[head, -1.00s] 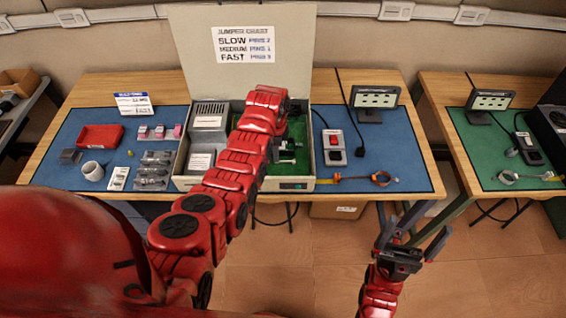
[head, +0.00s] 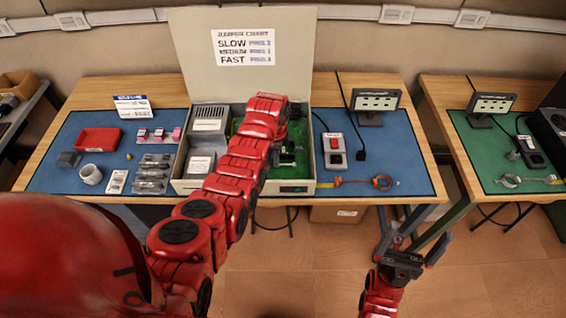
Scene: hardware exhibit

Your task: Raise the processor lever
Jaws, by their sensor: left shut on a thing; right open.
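The open computer case (head: 329,187) stands on the blue mat, with its lid raised at the back. A green board (head: 297,133) shows inside it. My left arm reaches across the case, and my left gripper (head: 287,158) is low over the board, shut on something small. The arm hides much of the board. I cannot make out the processor lever or what exactly is between the fingers. My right gripper (head: 411,248) is open and empty, in front of the table's front edge and clear of everything.
A red tray (head: 98,139), a white cup (head: 91,174) and several small parts lie left of the case. A second table with a green mat (head: 487,155) stands further right.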

